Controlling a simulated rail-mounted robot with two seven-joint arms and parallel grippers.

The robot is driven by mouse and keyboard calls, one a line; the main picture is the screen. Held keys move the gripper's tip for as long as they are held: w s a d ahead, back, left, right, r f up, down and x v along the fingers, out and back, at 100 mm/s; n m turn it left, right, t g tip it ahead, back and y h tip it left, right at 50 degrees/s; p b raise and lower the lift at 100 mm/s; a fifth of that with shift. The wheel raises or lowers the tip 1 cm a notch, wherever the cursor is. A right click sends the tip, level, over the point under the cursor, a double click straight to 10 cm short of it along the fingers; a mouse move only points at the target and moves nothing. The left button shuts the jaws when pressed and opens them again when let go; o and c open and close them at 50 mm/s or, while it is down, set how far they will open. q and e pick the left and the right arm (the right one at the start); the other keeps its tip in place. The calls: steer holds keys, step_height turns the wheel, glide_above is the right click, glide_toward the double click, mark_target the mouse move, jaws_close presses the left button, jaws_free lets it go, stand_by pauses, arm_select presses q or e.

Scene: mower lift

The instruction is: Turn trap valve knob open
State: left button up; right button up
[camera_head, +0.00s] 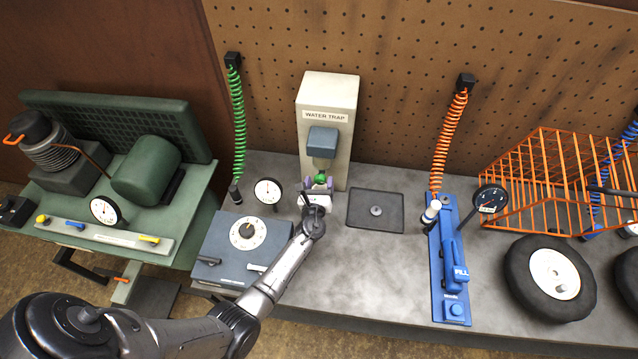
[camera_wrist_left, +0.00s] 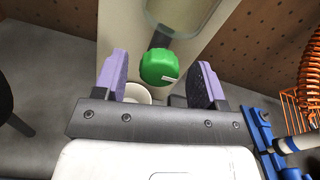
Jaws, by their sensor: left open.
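The green trap valve knob (camera_head: 320,178) sits low on the front of the cream water trap housing (camera_head: 345,95), under its blue-grey bowl unit (camera_head: 322,141). In the left wrist view the knob (camera_wrist_left: 159,67) is round and ridged, with a white mark on its lower right. My left gripper (camera_head: 319,184) is at the knob, with its purple fingers apart. In the left wrist view the fingers of the left gripper (camera_wrist_left: 160,80) stand on either side of the knob, with a gap on each side. My right gripper is not in view.
A blue-grey dial box (camera_head: 243,244) and a white gauge (camera_head: 268,191) stand left of the trap. A dark square plate (camera_head: 375,210) lies right of it. Farther right are a blue fill unit (camera_head: 452,265) and an orange wire basket (camera_head: 545,185). A pegboard (camera_head: 420,60) rises behind.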

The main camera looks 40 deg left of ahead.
arm_select(q)
steer(key=shift+c, duration=1.3)
steer(key=c, duration=0.6)
steer(key=shift+c, duration=0.2)
